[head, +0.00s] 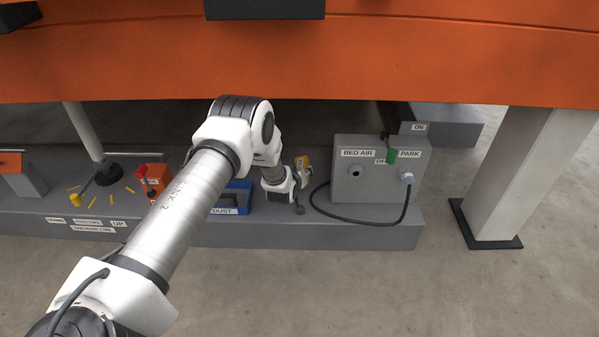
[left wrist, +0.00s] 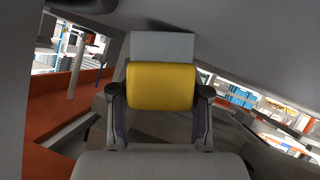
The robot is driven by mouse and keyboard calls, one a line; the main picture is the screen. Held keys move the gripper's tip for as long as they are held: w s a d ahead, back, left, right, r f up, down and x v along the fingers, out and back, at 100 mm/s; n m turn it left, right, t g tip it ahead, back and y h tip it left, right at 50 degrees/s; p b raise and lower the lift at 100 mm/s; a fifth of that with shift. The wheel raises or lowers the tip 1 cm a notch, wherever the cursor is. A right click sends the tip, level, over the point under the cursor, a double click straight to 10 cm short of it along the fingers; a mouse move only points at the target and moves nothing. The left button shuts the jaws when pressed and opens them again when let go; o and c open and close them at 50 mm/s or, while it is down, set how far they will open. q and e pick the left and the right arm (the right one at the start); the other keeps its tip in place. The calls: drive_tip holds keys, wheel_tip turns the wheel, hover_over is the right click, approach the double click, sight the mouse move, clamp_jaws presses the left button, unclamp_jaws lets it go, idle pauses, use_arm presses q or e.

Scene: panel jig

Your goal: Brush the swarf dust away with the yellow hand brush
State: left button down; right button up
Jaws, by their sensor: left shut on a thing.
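The yellow hand brush shows in the left wrist view as a yellow block (left wrist: 160,87) with a pale grey flat part beyond it. My left gripper (left wrist: 160,103) has a finger on each side of the yellow block and is shut on it. In the head view my left gripper (head: 299,192) is low over the grey plinth, left of the bed air box, and a small yellow part of the brush (head: 302,161) shows beside it. The bristles are not clearly visible. I cannot make out swarf dust for certain. My right gripper is out of view.
A blue tray labelled DUST (head: 230,209) is partly behind my left arm. The grey bed air box (head: 380,180) has a green-tagged lever and a looping black cable (head: 350,220). Small yellow strips (head: 92,201) lie on the plinth at left. An orange beam (head: 400,60) hangs above.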

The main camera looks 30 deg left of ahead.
sight(306, 162)
use_arm(q)
drive_tip(key=shift+w+d, duration=0.15)
drive_tip(key=shift+d, duration=0.15)
wheel_tip(306, 162, up, 4)
drive_tip(key=shift+f+p, duration=0.2)
drive_tip(key=shift+p, duration=0.9)
drive_tip(key=shift+r+p, duration=1.8)
drive_tip(key=shift+r, duration=0.55)
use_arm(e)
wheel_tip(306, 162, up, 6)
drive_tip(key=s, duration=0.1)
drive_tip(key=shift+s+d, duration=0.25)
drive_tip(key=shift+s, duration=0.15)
use_arm(q)
drive_tip(key=shift+d, duration=0.1)
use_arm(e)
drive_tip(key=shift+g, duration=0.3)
